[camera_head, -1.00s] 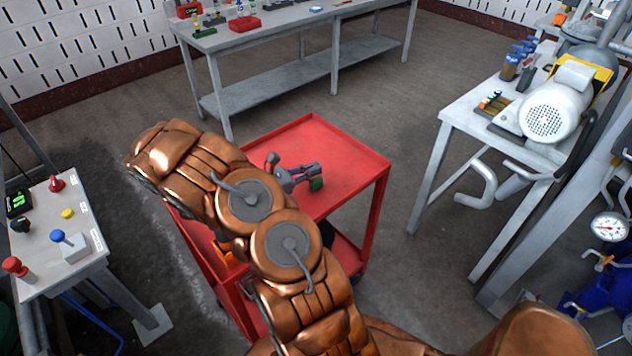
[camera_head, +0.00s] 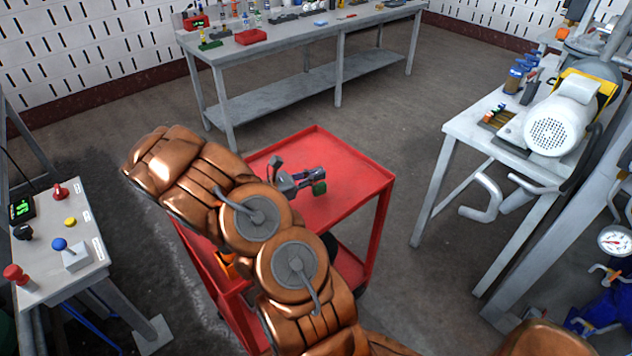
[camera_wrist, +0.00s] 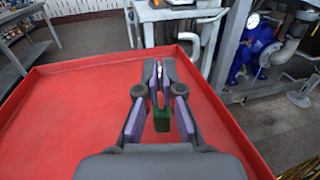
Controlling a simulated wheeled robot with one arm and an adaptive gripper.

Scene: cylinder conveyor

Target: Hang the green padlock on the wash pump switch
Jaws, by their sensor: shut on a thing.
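The green padlock (camera_wrist: 161,118) is between my gripper's fingertips (camera_wrist: 160,80) in the wrist view, its body hanging below them. My gripper is shut on it. In the head view the green padlock (camera_head: 319,188) shows at the end of my gripper (camera_head: 304,179), over the red cart's top. My arm hides part of the cart. I cannot tell for sure which control is the wash pump switch. A grey panel (camera_head: 40,258) at the left carries red, blue, black and yellow controls with small labels too small to read.
The red cart (camera_head: 345,160) stands under my gripper, its raised rim around a clear top. A long grey bench (camera_head: 300,35) with small items is at the back. A grey table (camera_head: 470,125) with a pump motor (camera_head: 556,122) is at the right. Floor between is free.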

